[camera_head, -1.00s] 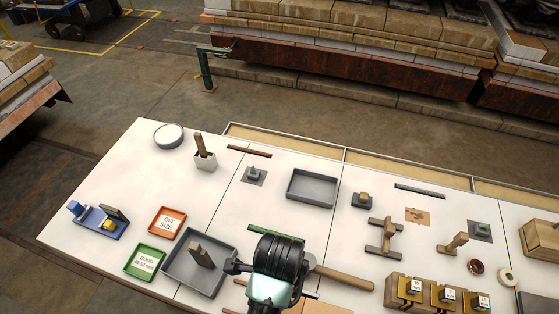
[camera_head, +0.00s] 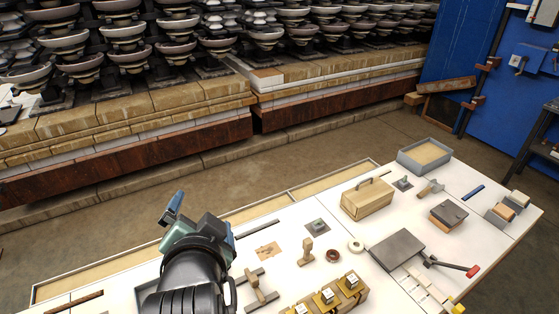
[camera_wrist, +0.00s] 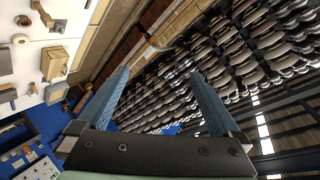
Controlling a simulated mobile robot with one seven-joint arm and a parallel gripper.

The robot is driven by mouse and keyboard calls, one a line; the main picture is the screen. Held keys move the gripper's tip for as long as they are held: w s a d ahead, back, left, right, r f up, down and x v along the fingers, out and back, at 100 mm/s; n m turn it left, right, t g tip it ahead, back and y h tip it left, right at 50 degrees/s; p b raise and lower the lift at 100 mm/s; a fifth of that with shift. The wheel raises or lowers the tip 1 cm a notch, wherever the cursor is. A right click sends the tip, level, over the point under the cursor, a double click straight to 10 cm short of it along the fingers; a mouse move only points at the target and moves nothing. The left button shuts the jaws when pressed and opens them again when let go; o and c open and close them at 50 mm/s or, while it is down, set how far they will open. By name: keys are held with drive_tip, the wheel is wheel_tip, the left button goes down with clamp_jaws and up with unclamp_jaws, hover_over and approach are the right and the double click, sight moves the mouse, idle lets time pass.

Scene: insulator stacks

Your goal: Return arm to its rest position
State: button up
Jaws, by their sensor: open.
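My gripper (camera_head: 172,208) shows in the head view at the lower left, above the far edge of the white workbench (camera_head: 340,222). My dark arm rises from the bottom edge below it. In the wrist view my gripper (camera_wrist: 159,74) has its two blue fingers wide apart. Nothing is between them; the insulator stacks (camera_wrist: 225,70) show beyond the gap, at a distance. The arm hides part of the bench's left side in the head view.
A wooden toolbox (camera_head: 367,198), a sand-filled grey tray (camera_head: 424,155), a dark flat plate (camera_head: 397,248) and a red-tipped hammer (camera_head: 453,265) lie on the bench. Insulator rows (camera_head: 130,45) stand behind on brick plinths. Open floor lies between the plinths and bench.

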drive_tip(key=w+d+r+n+t, duration=0.1)
drive_tip(key=d+r+t, duration=0.1)
drive_tip(key=r, duration=0.5)
drive_tip(key=d+r+n+t, duration=0.1)
drive_tip(key=d+r+t, duration=0.15)
drive_tip(key=r, duration=0.45)
drive_tip(key=s+d+r+n+t+h, duration=0.1)
drive_tip(key=s+d+r+t, duration=0.2)
drive_tip(key=r, duration=0.5)
drive_tip(key=s+d+r+n+t+h, duration=0.1)
drive_tip(key=s+d+r+t, duration=0.2)
drive_tip(key=r, duration=0.5)
drive_tip(key=s+d+r+n+t+h, duration=0.1)
drive_tip(key=s+d+r+n+t, duration=0.1)
drive_tip(key=r, duration=0.6)
drive_tip(key=s+d+t, duration=0.1)
drive_tip(key=s+t, duration=0.1)
drive_tip(key=s, duration=0.1)
drive_tip(key=shift+s, duration=0.25)
drive_tip(key=shift+f, duration=0.1)
